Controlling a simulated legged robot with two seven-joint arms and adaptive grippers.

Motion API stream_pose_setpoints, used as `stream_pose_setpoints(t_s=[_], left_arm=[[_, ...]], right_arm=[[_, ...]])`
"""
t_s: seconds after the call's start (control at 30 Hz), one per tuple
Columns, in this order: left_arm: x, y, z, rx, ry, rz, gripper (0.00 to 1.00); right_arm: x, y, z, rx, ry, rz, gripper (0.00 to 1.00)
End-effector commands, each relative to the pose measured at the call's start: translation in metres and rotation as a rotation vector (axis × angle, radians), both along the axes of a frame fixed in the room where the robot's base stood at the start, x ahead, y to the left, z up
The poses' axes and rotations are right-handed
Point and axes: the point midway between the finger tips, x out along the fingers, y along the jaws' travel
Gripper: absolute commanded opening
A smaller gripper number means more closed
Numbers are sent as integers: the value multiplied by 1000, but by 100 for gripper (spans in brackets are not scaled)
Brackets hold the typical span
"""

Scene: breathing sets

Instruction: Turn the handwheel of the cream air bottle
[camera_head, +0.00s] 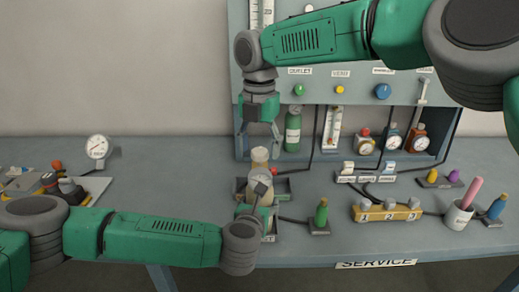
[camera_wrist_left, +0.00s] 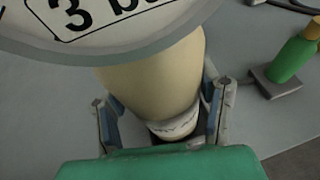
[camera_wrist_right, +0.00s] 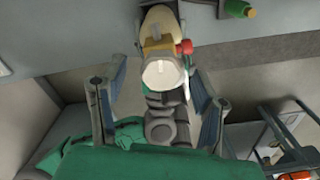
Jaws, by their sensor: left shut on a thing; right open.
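The cream air bottle (camera_wrist_left: 155,75) stands upright between the fingers of my left gripper (camera_wrist_left: 155,108), which is shut on its body. In the head view, my left gripper (camera_head: 257,198) partly hides the bottle. A round gauge (camera_wrist_left: 110,25) covers the bottle's upper part in the left wrist view. The pale handwheel (camera_head: 260,154) is on top of the bottle. My right gripper (camera_head: 260,138) is open, pointing down just above it. In the right wrist view, the handwheel (camera_wrist_right: 163,75) lies between the open fingers, with a red knob (camera_wrist_right: 184,47) beside it.
A green bottle (camera_head: 293,132) stands behind, under the panel (camera_head: 345,85). A small green bottle (camera_head: 321,213), a yellow block numbered 1 to 3 (camera_head: 387,213) and a white cup (camera_head: 457,217) are to the right. A gauge (camera_head: 97,148) and a cluttered tray (camera_head: 95,185) are at left.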

Motion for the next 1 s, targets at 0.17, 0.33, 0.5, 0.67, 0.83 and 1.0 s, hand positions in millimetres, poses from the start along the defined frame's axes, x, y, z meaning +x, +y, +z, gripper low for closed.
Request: stream_pose_setpoints(t_s=[0.17,0.33,0.5,0.67,0.83,1.0], left_arm=[[1,1,0,0,-1,2,6],[1,1,0,0,-1,2,6],[1,1,0,0,-1,2,6],[0,1,0,1,-1,2,6],[0,0,0,2,-1,0,6],[0,0,0,2,-1,0,6]], right_arm=[[0,0,-8,1,-2,-1,56],[0,0,-8,1,-2,-2,56],[0,0,-8,2,-1,-1,17],[0,0,-8,1,-2,-1,6],[0,1,-8,1,-2,-18,6],[0,1,-8,1,-2,-78,6]])
